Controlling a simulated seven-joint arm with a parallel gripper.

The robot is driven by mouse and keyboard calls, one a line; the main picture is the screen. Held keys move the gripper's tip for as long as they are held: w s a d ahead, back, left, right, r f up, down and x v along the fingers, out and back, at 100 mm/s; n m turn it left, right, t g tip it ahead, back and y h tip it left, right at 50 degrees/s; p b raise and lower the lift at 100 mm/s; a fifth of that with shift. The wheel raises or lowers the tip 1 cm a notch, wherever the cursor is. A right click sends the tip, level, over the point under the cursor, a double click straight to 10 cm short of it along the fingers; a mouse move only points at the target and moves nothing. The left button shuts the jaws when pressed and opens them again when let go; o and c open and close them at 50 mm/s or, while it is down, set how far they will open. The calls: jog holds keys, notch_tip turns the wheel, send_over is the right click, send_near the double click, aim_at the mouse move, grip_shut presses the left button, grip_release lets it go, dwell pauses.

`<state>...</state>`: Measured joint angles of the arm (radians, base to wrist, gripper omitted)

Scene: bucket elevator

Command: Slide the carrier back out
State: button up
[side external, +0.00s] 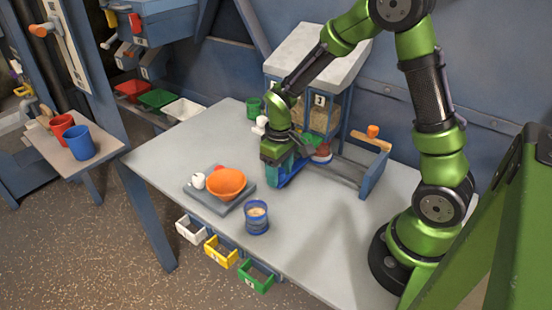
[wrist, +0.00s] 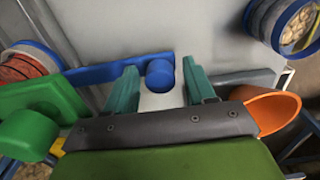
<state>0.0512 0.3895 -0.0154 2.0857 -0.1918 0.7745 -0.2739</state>
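The carrier seems to be the low blue piece beside the rails under the hopper (side external: 322,115); in the wrist view it shows as a blue bar (wrist: 100,72) with a round blue knob (wrist: 160,73). My gripper (side external: 278,180) is low over the table at the near side of the hopper. In the wrist view its teal fingers (wrist: 160,84) stand apart on either side of the knob, with visible gaps. A red container (side external: 322,153) sits beside the gripper; in the wrist view it seems to be the blue-rimmed round container (wrist: 27,64). The carrier's underside is hidden.
A scale (side external: 236,201) with an orange bowl (side external: 227,183) and a blue cup (side external: 256,217) of grain stand at the front. An orange-handled frame (side external: 373,175) closes the rails at right. A green cup (side external: 254,107) stands behind. The table's left part is clear.

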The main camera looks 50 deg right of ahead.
jog(key=c, duration=0.7)
jog(key=shift+s, duration=5.65)
jog(key=o, duration=0.8)
jog(key=shift+w, duration=0.1)
jog(key=shift+c, duration=0.2)
notch_tip(320, 180, up, 12)
